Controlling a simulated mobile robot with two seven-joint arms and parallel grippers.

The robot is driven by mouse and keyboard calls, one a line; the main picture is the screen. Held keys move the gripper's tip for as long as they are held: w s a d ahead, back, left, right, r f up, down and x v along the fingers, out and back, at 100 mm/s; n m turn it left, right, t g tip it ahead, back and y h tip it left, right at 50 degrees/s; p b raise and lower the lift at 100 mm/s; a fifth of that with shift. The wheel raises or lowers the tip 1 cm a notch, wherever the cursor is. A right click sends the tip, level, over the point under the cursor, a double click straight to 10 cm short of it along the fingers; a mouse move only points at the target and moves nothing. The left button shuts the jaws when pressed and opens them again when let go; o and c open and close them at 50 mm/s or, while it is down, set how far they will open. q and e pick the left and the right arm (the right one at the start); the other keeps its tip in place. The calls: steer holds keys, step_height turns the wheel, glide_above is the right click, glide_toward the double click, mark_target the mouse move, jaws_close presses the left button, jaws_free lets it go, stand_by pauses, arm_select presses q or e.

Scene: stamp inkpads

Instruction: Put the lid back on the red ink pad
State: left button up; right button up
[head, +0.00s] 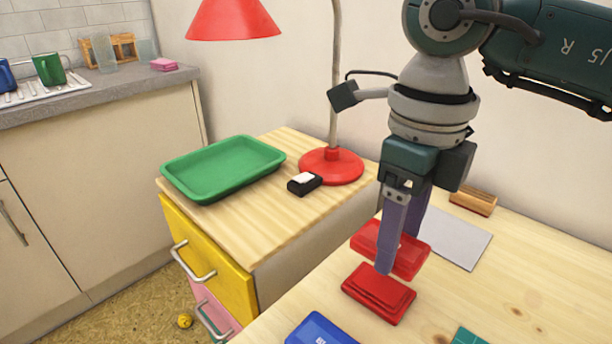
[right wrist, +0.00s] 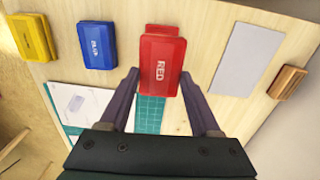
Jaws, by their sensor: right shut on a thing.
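My right gripper (head: 396,262) is shut on the red lid (head: 408,252), with one purple finger on each side of it. The lid is held above the table, apart from the red ink pad by what the head view shows. In the right wrist view the lid (right wrist: 160,68) lies between the fingertips (right wrist: 160,72), its RED label facing the camera. The red ink pad (head: 378,293) rests on the light wooden table, below and nearer the head camera. In the right wrist view the pad (right wrist: 163,29) is partly hidden behind the lid. My left gripper is not in view.
A blue ink pad (right wrist: 97,45) and a yellow one (right wrist: 31,37) stand to the left in the right wrist view. A grey sheet (head: 458,245) and a wooden block (head: 473,201) lie beyond the lid. A green mat (right wrist: 149,113) is near the gripper.

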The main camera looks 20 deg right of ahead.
mark_target(386, 289)
steer(key=shift+f+b, duration=1.9)
steer(key=shift+f, duration=0.45)
steer(key=shift+f+b, duration=0.3)
steer(key=shift+f, duration=0.1)
steer(key=shift+f, duration=0.35)
steer(key=shift+f+b, duration=0.25)
steer(key=shift+b, duration=0.25)
stand_by(0.3)
steer(key=o, duration=1.4)
